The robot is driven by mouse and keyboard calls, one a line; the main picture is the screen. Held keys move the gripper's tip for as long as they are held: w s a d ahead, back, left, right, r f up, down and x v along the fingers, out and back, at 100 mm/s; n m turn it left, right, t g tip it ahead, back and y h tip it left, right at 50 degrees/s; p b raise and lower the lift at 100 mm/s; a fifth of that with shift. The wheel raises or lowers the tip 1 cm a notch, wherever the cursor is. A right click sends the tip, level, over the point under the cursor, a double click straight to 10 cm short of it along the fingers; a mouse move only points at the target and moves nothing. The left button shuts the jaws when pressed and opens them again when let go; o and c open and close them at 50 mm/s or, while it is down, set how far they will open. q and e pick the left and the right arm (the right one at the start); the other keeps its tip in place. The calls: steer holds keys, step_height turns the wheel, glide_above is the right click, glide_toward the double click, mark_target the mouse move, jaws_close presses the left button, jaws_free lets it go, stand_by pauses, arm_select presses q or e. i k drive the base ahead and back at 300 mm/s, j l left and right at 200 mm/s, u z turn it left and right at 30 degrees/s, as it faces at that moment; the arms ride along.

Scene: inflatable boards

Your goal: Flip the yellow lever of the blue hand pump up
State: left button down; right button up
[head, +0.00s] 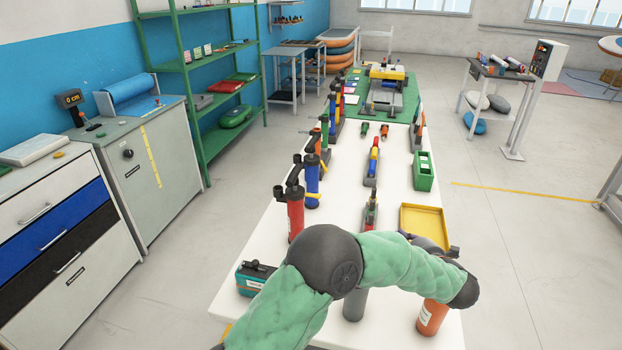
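The blue hand pump (312,181) stands upright in the row along the left side of the white table, behind a red pump. It has a dark top, and a small yellow part (313,204) shows low on it. I cannot tell the lever's position at this size. My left arm crosses the front of the table in a green sleeve. My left gripper (443,246) is mostly hidden behind my forearm, right of the blue pump and well apart from it; its fingers cannot be made out. My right gripper is out of view.
A red pump (295,214) stands in front of the blue one. A teal box (254,279), an orange cylinder (431,318), a yellow tray (424,214) and a green box (423,172) are on the table. A bare strip runs between the pumps and the middle row.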

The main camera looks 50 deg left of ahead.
mark_target(310, 166)
steer(key=j, duration=0.5)
steer(key=i+j, duration=0.15)
steer(key=j, duration=0.85)
steer(key=i, duration=0.05)
